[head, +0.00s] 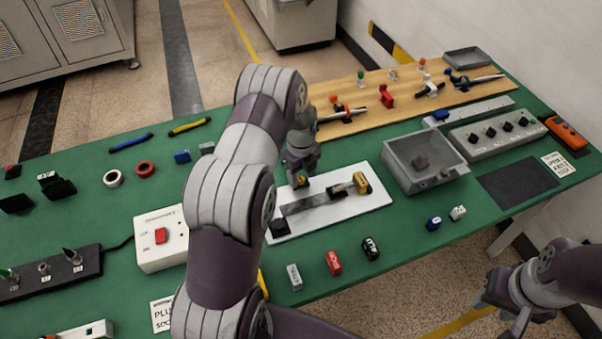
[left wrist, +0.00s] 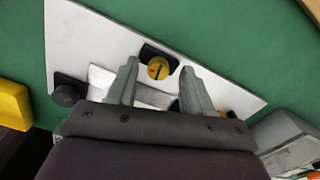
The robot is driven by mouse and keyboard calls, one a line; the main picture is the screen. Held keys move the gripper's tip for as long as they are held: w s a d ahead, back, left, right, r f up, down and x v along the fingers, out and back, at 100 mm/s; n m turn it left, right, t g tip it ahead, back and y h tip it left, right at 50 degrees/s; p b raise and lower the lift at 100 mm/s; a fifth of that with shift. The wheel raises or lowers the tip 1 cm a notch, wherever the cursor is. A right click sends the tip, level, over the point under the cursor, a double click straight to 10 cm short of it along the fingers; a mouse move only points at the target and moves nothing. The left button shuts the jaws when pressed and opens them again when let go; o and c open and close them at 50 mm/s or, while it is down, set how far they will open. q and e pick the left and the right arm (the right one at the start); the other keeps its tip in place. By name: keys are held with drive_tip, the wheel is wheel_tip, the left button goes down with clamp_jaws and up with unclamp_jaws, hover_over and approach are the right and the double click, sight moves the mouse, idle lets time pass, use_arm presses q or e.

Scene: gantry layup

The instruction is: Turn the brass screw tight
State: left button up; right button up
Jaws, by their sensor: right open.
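The brass screw (left wrist: 158,68), a round yellow head with a dark slot, sits in a black block on the white board (head: 350,212). In the head view only a small part of it shows, under my left gripper (head: 301,174). My left gripper also shows in the left wrist view (left wrist: 153,88); its two fingers are apart with nothing between them, and the screw lies just beyond, between their tips in the picture. Whether they touch it cannot be told. My right gripper (head: 506,312) is open and empty beyond the table's front edge.
A grey strip (head: 312,204) lies on the board beside a second black block (head: 279,228) and a yellow-and-black piece (head: 362,183). A grey bin (head: 420,183) stands to the right. Several small blocks, including a red one (head: 333,262), lie in front.

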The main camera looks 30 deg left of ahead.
sight(301, 178)
use_arm(q)
drive_tip(key=shift+a+r, duration=0.1)
drive_tip(key=shift+r, duration=0.1)
wheel_tip(301, 178, up, 12)
drive_tip(key=b, duration=0.1)
drive_tip(key=shift+r, duration=0.1)
idle(0.3)
